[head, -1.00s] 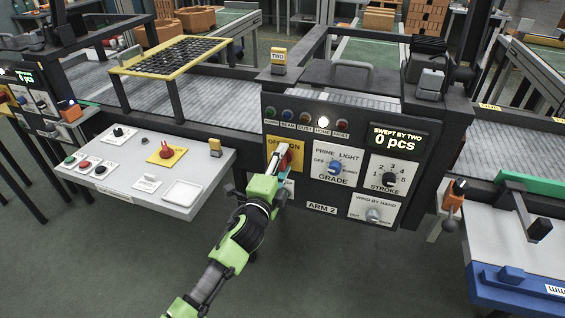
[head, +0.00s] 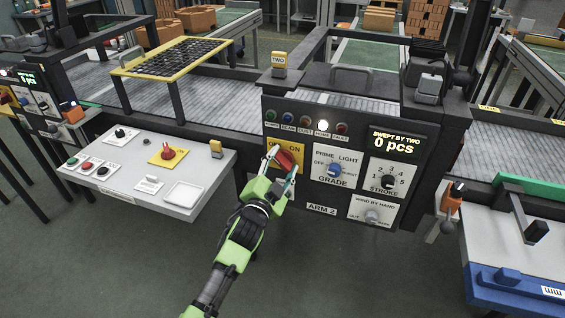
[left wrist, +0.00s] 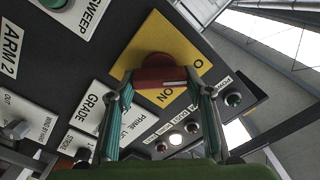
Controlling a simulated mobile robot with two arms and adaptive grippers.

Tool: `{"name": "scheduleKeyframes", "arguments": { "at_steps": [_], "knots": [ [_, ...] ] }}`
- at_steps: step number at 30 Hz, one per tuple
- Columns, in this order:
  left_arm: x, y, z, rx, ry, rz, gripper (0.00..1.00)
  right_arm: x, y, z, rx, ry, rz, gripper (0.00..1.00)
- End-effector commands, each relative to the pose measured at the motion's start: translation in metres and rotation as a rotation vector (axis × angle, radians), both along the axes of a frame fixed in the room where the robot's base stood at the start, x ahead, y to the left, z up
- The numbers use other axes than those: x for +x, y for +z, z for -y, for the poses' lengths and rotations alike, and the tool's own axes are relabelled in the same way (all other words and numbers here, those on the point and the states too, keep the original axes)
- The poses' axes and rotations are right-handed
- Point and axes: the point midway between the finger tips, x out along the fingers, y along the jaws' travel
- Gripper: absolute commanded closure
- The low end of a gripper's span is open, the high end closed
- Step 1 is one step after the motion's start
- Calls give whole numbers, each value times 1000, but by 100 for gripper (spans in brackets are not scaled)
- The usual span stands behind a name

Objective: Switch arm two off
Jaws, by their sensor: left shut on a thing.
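The arm 2 panel (head: 350,165) carries a yellow plate (head: 272,146) with OFF and ON lettering, partly hidden by my gripper. A red rotary switch (head: 285,161) sits on this plate, its grip slanting from upper left to lower right. My left gripper (head: 282,166) is shut on the red switch, one finger on each side. In the left wrist view the switch (left wrist: 160,75) lies between the two fingertips (left wrist: 161,88), with a pale mark on its edge and ON lettering just below it.
The panel also has a blue GRADE knob (head: 336,169), a black STROKE knob (head: 389,180) and a WIND BY HAND knob (head: 373,216). Above is a row of lamps with a white one (head: 323,125) lit. The display (head: 396,142) reads 0 pcs. A white console (head: 140,185) stands at left.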

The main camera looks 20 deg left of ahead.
Motion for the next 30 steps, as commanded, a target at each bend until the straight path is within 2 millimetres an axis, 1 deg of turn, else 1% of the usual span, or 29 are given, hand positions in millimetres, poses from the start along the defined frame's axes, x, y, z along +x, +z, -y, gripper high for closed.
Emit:
{"name": "scheduleKeyframes", "arguments": {
  "at_steps": [16,17,18,27,30],
  "knots": [
    [0,-2,0,-26,0,-5,74,0,1,0,0,0,0,60],
    [0,-2,0,-26,0,-5,45,0,1,0,0,0,0,60],
    [0,-2,0,-26,0,-5,36,0,1,0,0,0,0,60],
    [0,-1,0,-23,0,-2,36,1,1,1,-1,0,1,60],
    [-3,-1,0,-22,0,-2,36,1,1,2,-2,0,1,60]
  ]
}}
